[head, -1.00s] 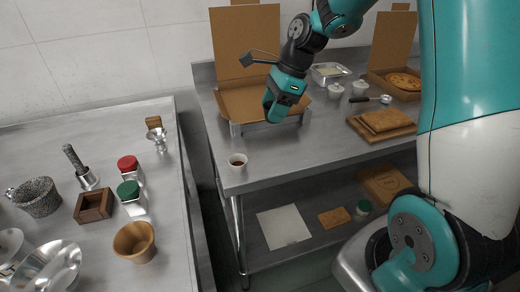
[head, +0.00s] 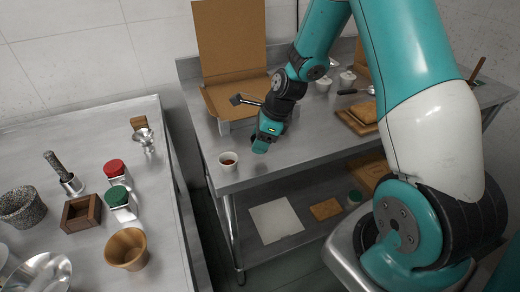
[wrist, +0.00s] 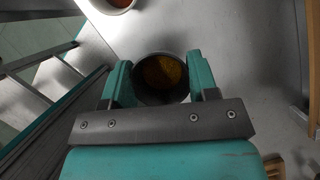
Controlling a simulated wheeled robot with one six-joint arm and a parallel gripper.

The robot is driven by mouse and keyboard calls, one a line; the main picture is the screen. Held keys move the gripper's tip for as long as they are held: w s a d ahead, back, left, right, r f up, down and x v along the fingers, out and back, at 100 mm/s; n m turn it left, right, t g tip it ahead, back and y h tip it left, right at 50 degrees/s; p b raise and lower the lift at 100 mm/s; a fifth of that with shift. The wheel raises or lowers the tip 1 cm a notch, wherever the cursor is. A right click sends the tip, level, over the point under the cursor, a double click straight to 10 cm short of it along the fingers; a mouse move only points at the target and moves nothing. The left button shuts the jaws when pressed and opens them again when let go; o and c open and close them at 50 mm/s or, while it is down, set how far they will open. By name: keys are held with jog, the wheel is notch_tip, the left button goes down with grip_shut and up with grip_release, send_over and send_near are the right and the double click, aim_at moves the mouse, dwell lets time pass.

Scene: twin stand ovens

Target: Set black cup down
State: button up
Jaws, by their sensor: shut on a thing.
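The black cup (wrist: 161,97) is dark and round, with yellow-orange contents, and sits between the two teal fingers of my gripper (wrist: 161,82) in the wrist view. My gripper is shut on it. In the head view my gripper (head: 262,146) is over the right steel table, near its front left part, and the cup is hidden there. I cannot tell whether the cup's base touches the table (head: 305,140).
A white cup with reddish-brown contents (head: 228,160) stands left of my gripper near the table's corner; it also shows in the wrist view (wrist: 122,3). An open pizza box (head: 228,40) stands behind. Bare steel lies around the gripper. A left counter (head: 155,190) holds several items.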

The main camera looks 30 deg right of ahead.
jog(key=shift+f, duration=2)
jog(key=shift+f, duration=0.15)
jog(key=o, duration=0.9)
